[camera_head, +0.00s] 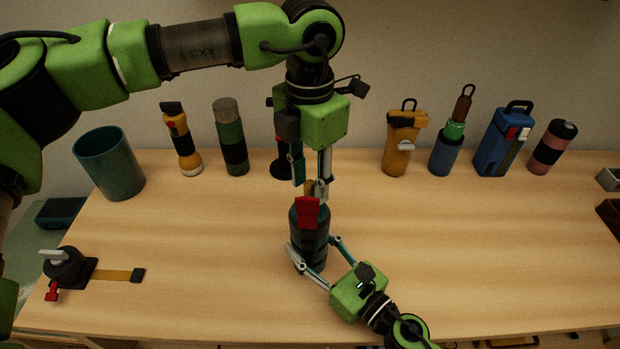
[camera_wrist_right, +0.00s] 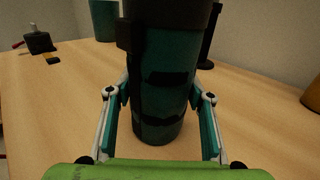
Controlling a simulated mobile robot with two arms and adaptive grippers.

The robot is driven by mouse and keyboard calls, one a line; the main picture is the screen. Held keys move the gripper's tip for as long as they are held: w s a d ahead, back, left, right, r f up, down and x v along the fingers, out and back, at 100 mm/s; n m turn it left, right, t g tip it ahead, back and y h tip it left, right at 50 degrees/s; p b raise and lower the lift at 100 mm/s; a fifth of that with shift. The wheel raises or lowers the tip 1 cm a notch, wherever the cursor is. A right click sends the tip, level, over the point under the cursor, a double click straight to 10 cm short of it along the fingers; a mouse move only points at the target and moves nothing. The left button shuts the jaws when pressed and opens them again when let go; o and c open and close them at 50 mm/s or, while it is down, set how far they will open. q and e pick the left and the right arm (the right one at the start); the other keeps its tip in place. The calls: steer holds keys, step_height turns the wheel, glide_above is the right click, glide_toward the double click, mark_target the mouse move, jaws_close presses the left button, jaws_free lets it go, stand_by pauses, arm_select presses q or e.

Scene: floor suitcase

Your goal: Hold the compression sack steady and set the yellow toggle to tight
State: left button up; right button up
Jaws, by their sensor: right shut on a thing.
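The compression sack (camera_head: 308,243) is a dark teal upright cylinder with a red piece (camera_head: 307,212) at its top, standing on the table near the front middle. It fills the middle of the right wrist view (camera_wrist_right: 160,95), where dark straps cross it. My right gripper (camera_head: 315,254) is shut around its lower body, one finger on each side. My left gripper (camera_head: 312,185) points down just above the top of the sack. A small yellow-tan piece (camera_head: 309,187), perhaps the toggle, shows between its fingertips. Whether the fingers touch or grip it is unclear.
Along the back stand a teal cup (camera_head: 108,164), a yellow flashlight (camera_head: 181,140), a green bottle (camera_head: 230,138), an orange container (camera_head: 402,143), a blue container (camera_head: 500,140) and a pink-banded cylinder (camera_head: 552,147). A black clamp-like device (camera_head: 68,268) sits front left. The right front table is clear.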

mark_target(310, 182)
arm_select(q)
steer(key=shift+c, duration=0.3)
jaws_close()
steer(key=shift+r, duration=2.5)
arm_select(e)
steer(key=shift+f, duration=0.1)
arm_select(q)
steer(key=shift+o, duration=0.3)
jaws_free()
arm_select(e)
steer(key=shift+f, duration=0.1)
